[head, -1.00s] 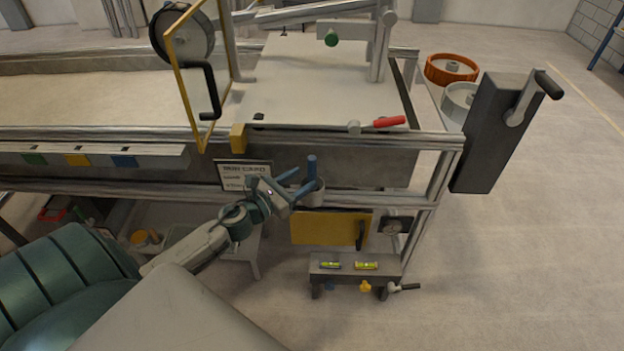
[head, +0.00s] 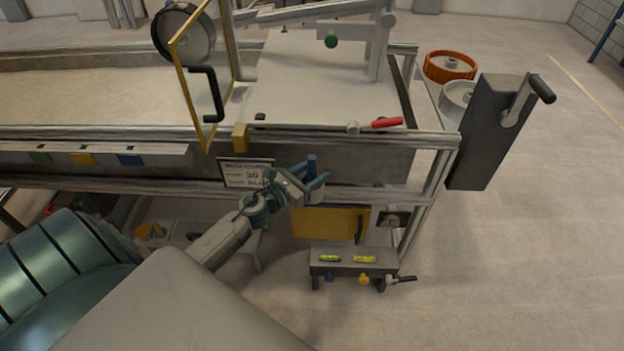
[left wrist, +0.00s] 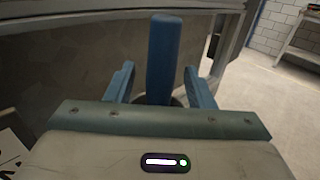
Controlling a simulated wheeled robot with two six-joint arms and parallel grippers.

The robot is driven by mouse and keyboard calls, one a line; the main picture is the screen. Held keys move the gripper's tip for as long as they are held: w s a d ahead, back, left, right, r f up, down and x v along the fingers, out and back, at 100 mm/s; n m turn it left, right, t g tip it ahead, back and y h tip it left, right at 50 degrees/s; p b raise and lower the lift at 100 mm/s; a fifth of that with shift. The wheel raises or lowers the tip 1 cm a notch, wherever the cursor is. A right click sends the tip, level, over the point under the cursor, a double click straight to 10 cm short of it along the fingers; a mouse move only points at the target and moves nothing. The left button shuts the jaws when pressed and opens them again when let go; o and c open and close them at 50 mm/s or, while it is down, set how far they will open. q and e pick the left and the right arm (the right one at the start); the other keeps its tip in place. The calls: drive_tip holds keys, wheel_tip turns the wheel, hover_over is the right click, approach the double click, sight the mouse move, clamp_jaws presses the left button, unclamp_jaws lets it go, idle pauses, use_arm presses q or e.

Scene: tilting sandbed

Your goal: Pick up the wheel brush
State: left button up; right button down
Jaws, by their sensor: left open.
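The wheel brush shows as an upright blue handle (head: 311,161) at the front rail of the sandbed frame. Its lower end is hidden by my left gripper (head: 311,177). In the left wrist view the blue handle (left wrist: 163,55) stands between the two blue fingers of my left gripper (left wrist: 160,88). The fingers are open, with a gap on each side of the handle. A round grey holder shows in part at the handle's foot, mostly hidden behind the gripper. I cannot tell how far the handle reaches into the jaws. My right gripper is out of view.
A white printed card (head: 246,173) hangs on the rail left of the gripper. A yellow panel (head: 327,226) is just below it. A grey shelf with two level vials (head: 350,271) sits lower. A red-handled lever (head: 386,123) lies above.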

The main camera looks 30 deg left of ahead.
use_arm(q)
drive_tip(key=c, duration=1.1)
drive_tip(key=shift+o, duration=0.2)
